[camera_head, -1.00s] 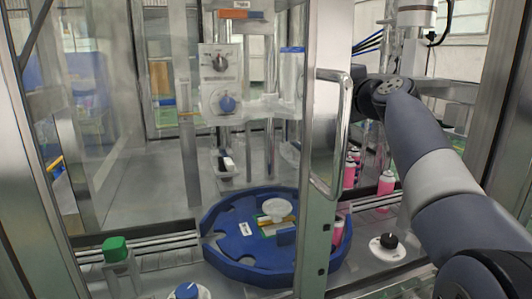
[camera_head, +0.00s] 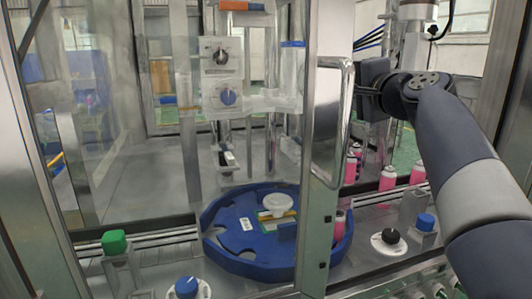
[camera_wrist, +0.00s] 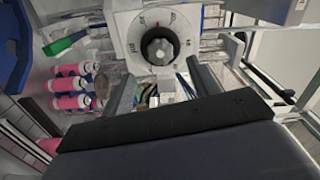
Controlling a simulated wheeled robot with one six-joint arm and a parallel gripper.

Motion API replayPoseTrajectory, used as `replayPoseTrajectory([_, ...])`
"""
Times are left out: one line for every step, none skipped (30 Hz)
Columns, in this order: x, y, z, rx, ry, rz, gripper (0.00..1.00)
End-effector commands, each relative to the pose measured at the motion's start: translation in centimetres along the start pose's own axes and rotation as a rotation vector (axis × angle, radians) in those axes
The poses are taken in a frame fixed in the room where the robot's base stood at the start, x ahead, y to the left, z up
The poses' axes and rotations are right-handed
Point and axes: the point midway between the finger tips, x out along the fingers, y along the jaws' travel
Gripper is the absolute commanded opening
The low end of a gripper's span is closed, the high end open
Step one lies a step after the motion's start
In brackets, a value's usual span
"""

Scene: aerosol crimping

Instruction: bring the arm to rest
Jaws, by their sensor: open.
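My gripper (camera_wrist: 160,72) shows in the wrist view with its two fingers spread apart and nothing between them. Beyond the fingers is a dial with a dark knob (camera_wrist: 159,46). In the head view my arm (camera_head: 455,150) comes in from the right and bends at a dark joint beside the door handle (camera_head: 344,125). The dark end of my arm (camera_head: 372,90) is just right of the handle, and the fingers cannot be made out there.
A blue round turntable (camera_head: 225,255) sits inside the glazed machine, with a white round part (camera_head: 277,203) on it. Several pink cans (camera_head: 388,178) stand to its right; some also show in the wrist view (camera_wrist: 68,84). Green, blue and black knobs (camera_head: 391,236) line the front.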

Motion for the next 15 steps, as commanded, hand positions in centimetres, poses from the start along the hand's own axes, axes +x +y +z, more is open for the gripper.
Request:
replayPoseTrajectory([-1.1, 0.1, -0.1, -0.002, 0.005, -0.001, 0.58])
replayPoseTrajectory([-1.7, 0.1, -0.1, -0.001, 0.004, 0.000, 0.58])
replayPoseTrajectory([-2.5, 0.1, 0.0, -0.002, 0.004, -0.001, 0.58])
replayPoseTrajectory([-3.1, 0.1, -0.1, -0.001, 0.005, -0.001, 0.58])
replayPoseTrajectory([-3.7, 0.1, 0.0, -0.002, 0.004, -0.001, 0.58])
replayPoseTrajectory([-4.5, 0.1, 0.0, -0.003, 0.005, -0.001, 0.58])
replayPoseTrajectory([-4.2, 0.1, 0.0, -0.001, 0.000, 0.002, 0.58])
replayPoseTrajectory([-3.1, 0.0, 0.0, 0.001, -0.004, 0.003, 0.58])
replayPoseTrajectory([-2.2, 0.0, 0.1, 0.002, -0.006, 0.003, 0.58])
replayPoseTrajectory([-1.6, -0.1, 0.1, 0.002, -0.005, 0.002, 0.58])
replayPoseTrajectory([-1.0, -0.1, 0.1, 0.002, -0.006, 0.003, 0.58])
replayPoseTrajectory([-0.2, -0.1, 0.0, 0.001, -0.004, 0.003, 0.58])
replayPoseTrajectory([0.4, -0.1, 0.0, 0.001, -0.004, 0.002, 0.58])
replayPoseTrajectory([1.0, -0.1, 0.1, 0.001, -0.005, 0.002, 0.58])
replayPoseTrajectory([1.7, -0.2, 0.0, 0.001, -0.004, 0.001, 0.58])
